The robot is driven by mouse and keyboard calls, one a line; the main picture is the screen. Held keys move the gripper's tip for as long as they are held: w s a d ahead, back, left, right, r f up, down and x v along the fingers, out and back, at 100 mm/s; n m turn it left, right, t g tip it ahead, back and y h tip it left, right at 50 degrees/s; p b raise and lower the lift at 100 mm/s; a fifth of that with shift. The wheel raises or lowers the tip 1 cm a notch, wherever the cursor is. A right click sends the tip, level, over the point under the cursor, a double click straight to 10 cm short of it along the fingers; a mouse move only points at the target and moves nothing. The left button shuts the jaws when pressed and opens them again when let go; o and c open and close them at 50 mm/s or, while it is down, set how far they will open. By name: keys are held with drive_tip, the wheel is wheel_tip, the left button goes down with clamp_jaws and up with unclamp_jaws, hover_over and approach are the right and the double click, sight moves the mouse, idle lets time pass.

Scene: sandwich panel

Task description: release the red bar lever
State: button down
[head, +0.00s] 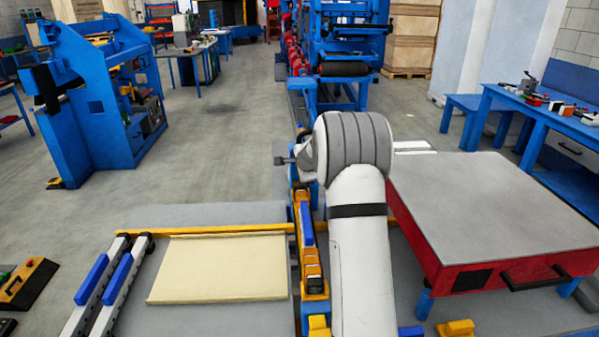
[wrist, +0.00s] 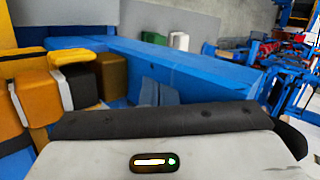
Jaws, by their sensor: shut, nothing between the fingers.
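I cannot make out a red bar lever in either view; my arm covers part of the middle of the head view. My gripper's fingertips (wrist: 158,93) show as two small grey-blue shapes close together in the wrist view, shut and empty. They are in front of a long blue beam (wrist: 190,68). Yellow and orange-brown blocks (wrist: 40,97) stand to the left of them. A blue rail with yellow and orange blocks (head: 312,270) runs just left of my arm.
A cream panel (head: 220,268) lies on the grey bed at left, beside rails with blue bars (head: 92,280). A red-sided table (head: 490,205) with a black handle (head: 535,278) stands at right. A blue press (head: 95,105) stands far left. Open floor (head: 215,130) lies between.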

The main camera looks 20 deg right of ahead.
idle(0.3)
drive_tip(key=a, duration=0.1)
drive_tip(key=s+a, duration=0.1)
drive_tip(key=a, duration=0.1)
drive_tip(key=shift+s, duration=0.3)
drive_tip(key=s+a+r+p, duration=0.3)
drive_tip(key=a+r+p, duration=0.1)
drive_tip(key=a+r, duration=0.3)
drive_tip(key=shift+s, duration=0.3)
drive_tip(key=shift+f, duration=0.1)
